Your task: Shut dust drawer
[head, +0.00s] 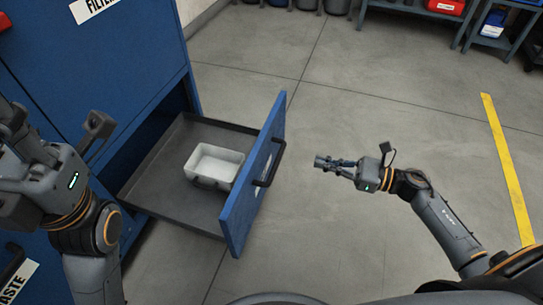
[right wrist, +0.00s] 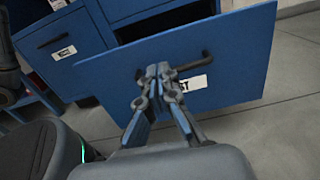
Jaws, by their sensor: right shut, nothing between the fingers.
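The dust drawer (head: 253,185) is pulled well out of the blue cabinet, and its blue front faces right with a dark bar handle (head: 270,166). A pale open-topped bin (head: 214,165) sits inside the drawer's grey tray. My right gripper (head: 318,161) is shut and empty, to the right of the drawer front and apart from it in the head view. In the right wrist view its fingertips (right wrist: 158,72) overlap the drawer front (right wrist: 225,50) by the handle (right wrist: 193,64). My left gripper (head: 32,148) is at the left, in front of the cabinet; its fingers are unclear.
The blue cabinet (head: 120,65) fills the upper left, with another handle (head: 12,262) low at the left edge. Grey floor (head: 385,90) is open right of the drawer. A yellow floor line (head: 507,165) runs at the right. Low benches (head: 420,14) stand at the back.

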